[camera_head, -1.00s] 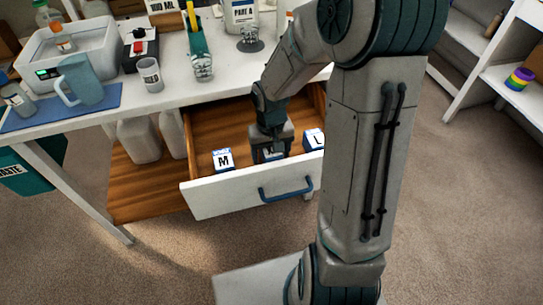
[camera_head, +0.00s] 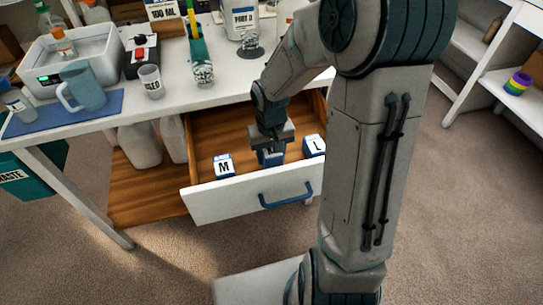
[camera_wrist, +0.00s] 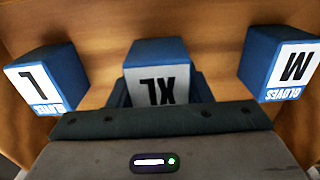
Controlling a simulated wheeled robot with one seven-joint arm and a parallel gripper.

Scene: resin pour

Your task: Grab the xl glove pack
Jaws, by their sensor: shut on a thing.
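The XL glove pack (camera_wrist: 158,80) is a blue box with a white face marked XL. In the wrist view it sits between my gripper's (camera_wrist: 160,100) fingers, upside down in the picture. In the head view my gripper (camera_head: 270,150) is down in the open drawer, shut on the XL pack (camera_head: 271,158), whose label is mostly hidden by the gripper. The M pack (camera_head: 223,165) stands to its left and the L pack (camera_head: 314,146) to its right. The wrist view shows the L pack (camera_wrist: 45,82) at left and the M pack (camera_wrist: 282,65) at right, both apart from my gripper.
The open drawer's white front (camera_head: 250,192) with a blue handle (camera_head: 286,196) stands before the packs. The white worktop (camera_head: 180,90) overhangs the drawer's back. On it are a blue jug (camera_head: 82,88), a cup (camera_head: 150,80) and a white tub (camera_head: 60,62).

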